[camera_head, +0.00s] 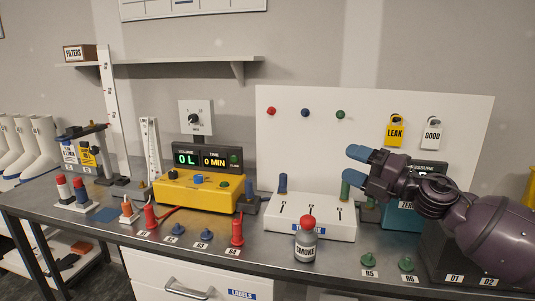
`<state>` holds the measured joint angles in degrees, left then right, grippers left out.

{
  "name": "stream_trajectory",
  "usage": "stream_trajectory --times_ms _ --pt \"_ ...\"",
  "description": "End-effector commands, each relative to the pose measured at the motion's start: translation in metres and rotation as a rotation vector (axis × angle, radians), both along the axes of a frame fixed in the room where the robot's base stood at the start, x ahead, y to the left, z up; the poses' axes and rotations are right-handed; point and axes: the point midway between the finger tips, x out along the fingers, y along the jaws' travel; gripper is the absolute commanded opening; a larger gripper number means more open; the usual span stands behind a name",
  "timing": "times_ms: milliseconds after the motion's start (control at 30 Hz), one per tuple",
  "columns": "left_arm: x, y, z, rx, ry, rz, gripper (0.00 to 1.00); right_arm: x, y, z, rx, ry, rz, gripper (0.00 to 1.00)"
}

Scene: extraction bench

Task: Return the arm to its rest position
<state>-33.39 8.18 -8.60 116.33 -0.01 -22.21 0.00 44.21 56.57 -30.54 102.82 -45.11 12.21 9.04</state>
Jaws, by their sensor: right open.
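My right arm (490,225) comes in from the right, dark purple with blue fingertips. My right gripper (352,166) is open and points left, with nothing between its fingers. In the picture it is in front of the white back panel and above the right side of the white switch box (332,228). It covers part of the teal unit (399,221) behind it. My left gripper is not in view.
A grey SMOKE bottle (306,247) with a red cap stands before the switch box. Green plugs (369,259) stand at the bench's front right. A yellow meter box (190,194) is left of centre. Yellow LEAK (394,131) and white GOOD (431,135) tags hang on the panel.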

Motion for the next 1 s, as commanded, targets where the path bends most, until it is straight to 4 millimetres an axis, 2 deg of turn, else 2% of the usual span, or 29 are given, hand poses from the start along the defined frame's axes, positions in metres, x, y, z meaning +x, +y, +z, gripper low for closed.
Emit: stream_trajectory --times_ms 33,200,467,700,867,1000 --pt "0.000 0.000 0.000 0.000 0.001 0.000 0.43 -0.004 0.001 -0.017 0.104 0.058 -0.028 0.61" --pt "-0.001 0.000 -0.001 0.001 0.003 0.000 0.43 -0.014 -0.008 -0.071 0.396 0.262 -0.153 0.61" --pt "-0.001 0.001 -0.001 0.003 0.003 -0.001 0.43 -0.050 -0.031 -0.175 0.737 0.613 -0.361 0.61" --pt "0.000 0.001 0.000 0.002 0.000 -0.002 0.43 -0.110 -0.050 -0.272 0.995 0.916 -0.539 0.61" --pt "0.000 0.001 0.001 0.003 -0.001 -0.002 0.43 -0.161 -0.060 -0.327 1.154 1.079 -0.644 0.61" --pt "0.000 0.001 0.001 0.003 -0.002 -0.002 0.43 -0.211 -0.069 -0.368 1.276 1.173 -0.733 0.61"
